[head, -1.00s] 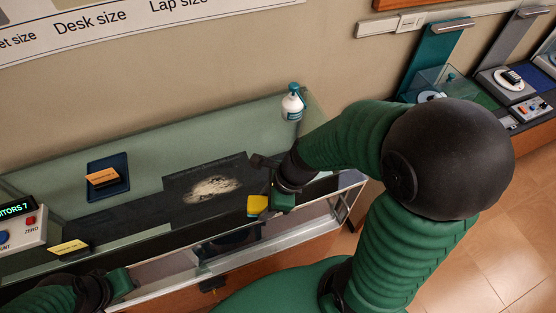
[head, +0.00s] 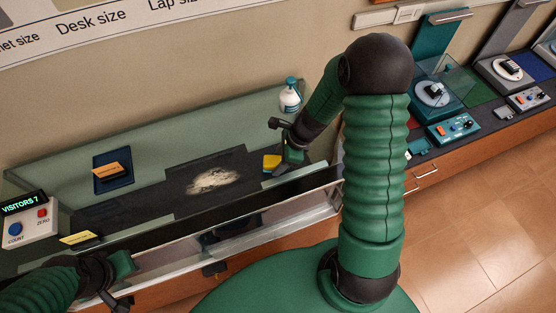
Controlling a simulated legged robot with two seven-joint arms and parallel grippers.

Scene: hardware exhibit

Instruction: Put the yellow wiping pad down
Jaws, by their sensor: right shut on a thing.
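The yellow wiping pad (head: 271,163) is at my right gripper (head: 282,160), above the right end of the dark mat (head: 185,178). My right gripper is shut on the pad. Whether the pad touches the mat or the counter below I cannot tell. A pale patch of powder (head: 213,181) lies on the mat to the left of the pad. My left gripper (head: 122,280) is at the lower left, in front of the counter, away from the pad. Its jaw opening is not clear.
A white and blue spray bottle (head: 290,97) stands behind my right gripper. A clear panel (head: 240,226) runs along the counter's front. A blue tray (head: 112,176) with an orange block, a yellow sign (head: 80,239) and a visitor counter box (head: 31,226) are at left.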

